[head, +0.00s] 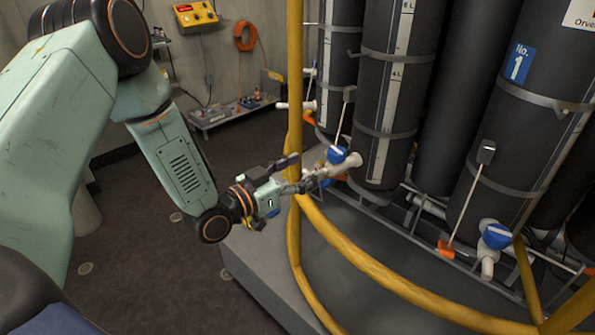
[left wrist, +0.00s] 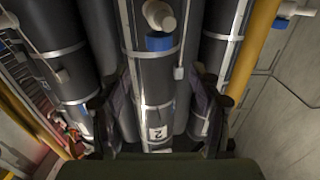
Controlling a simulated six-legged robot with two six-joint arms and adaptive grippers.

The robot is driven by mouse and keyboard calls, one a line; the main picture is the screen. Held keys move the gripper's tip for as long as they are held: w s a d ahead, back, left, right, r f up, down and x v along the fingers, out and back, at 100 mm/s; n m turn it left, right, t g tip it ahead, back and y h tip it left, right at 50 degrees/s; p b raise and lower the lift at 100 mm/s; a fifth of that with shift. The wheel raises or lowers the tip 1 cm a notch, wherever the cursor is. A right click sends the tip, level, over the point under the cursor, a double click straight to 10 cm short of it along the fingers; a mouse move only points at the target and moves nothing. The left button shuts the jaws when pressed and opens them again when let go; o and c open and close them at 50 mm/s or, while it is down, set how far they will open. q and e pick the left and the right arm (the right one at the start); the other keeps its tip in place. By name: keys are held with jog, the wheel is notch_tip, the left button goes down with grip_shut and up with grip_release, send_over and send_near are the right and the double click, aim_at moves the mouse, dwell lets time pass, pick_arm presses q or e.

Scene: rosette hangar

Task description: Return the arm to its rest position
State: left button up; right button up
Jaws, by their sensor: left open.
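My left arm (head: 180,172) comes in from the left in the head view, bent down at the elbow and stretched toward the dark cylinders. Its gripper (head: 297,173) is open, in front of a white pipe fitting (head: 345,167) with a blue valve handle (head: 337,154). The fingertips overlap the fitting's near end in the picture; I cannot tell whether they touch. In the left wrist view the two fingers (left wrist: 160,108) stand apart with nothing held between them. The blue handle (left wrist: 159,43) shows beyond them. My right gripper is out of view.
Tall dark cylinders (head: 400,80) stand on a grey plinth (head: 262,270). A yellow upright rail (head: 295,75) and a curved yellow rail (head: 385,280) run close by the gripper. Another blue valve (head: 496,236) is at right. Open floor (head: 145,240) lies below the arm.

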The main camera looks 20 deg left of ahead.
pick_arm(q)
jog(key=shift+s+a, duration=0.2)
jog(key=shift+s, duration=0.35)
jog(key=s+f+n+g+y+b, duration=0.2)
jog(key=s+f+n+g+y, duration=0.15)
jog(key=s+f, duration=0.45)
jog(key=s+f+n+g+y+b, duration=0.1)
jog(key=s+f+n+g+y, duration=0.2)
jog(key=f, duration=0.9)
jog(key=s+f+g+b, duration=0.3)
jog(key=s+f, duration=0.2)
jog(key=s, duration=0.3)
jog(key=s+f+g+b, duration=0.3)
jog(key=s+f, duration=0.3)
jog(key=s, duration=0.3)
jog(key=s+d+f+m+g+y+b, duration=0.1)
jog(key=s+f+g, duration=0.3)
jog(key=s, duration=0.4)
jog(key=shift+s+f+b, duration=0.3)
jog(key=shift+f+b, duration=0.45)
jog(key=shift+b, duration=0.15)
jog(key=shift+d, duration=0.1)
